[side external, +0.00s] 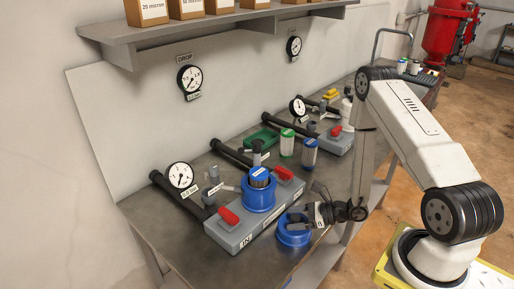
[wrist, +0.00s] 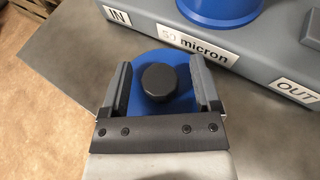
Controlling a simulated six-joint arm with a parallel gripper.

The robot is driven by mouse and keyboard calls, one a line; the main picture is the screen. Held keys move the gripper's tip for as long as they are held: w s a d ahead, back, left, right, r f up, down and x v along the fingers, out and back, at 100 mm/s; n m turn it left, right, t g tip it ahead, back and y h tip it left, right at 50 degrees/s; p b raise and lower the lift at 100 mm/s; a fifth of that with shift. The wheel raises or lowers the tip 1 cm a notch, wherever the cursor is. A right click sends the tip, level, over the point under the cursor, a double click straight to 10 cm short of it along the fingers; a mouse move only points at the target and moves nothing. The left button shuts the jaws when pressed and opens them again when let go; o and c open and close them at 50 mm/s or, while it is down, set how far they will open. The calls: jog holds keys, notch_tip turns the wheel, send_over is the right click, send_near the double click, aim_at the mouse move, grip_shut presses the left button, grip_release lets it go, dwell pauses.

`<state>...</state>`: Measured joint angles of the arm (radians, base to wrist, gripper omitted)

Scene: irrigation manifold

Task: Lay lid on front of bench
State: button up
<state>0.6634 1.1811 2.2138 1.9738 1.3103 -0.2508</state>
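The lid (side external: 293,236) is a blue round piece with a black knob (wrist: 158,82). It appears to lie on the front of the grey bench (side external: 200,262), in front of the manifold block, near the bench's front edge. My gripper (wrist: 161,80) is over the lid, with one finger on each side of the knob and a visible gap to it on both sides. In the side view my gripper (side external: 299,217) reaches the lid from the right. The lid's underside is hidden. The blue housing (side external: 259,198) on the block is uncovered, with a dark, blue-topped cartridge (side external: 259,177) standing in it.
The grey manifold block (side external: 234,238) carries red handles (side external: 228,216) and IN, OUT and 50 micron labels. Green-topped (side external: 287,143) and blue-topped (side external: 309,153) cartridges stand behind. A green tray (side external: 262,138) lies further back. The bench's near left corner is clear.

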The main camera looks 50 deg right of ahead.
jog(key=shift+r, duration=0.15)
jog(key=shift+s+d+r, duration=0.1)
jog(key=v, duration=0.7)
dwell(0.6)
jog(key=shift+s, duration=0.1)
dwell(0.4)
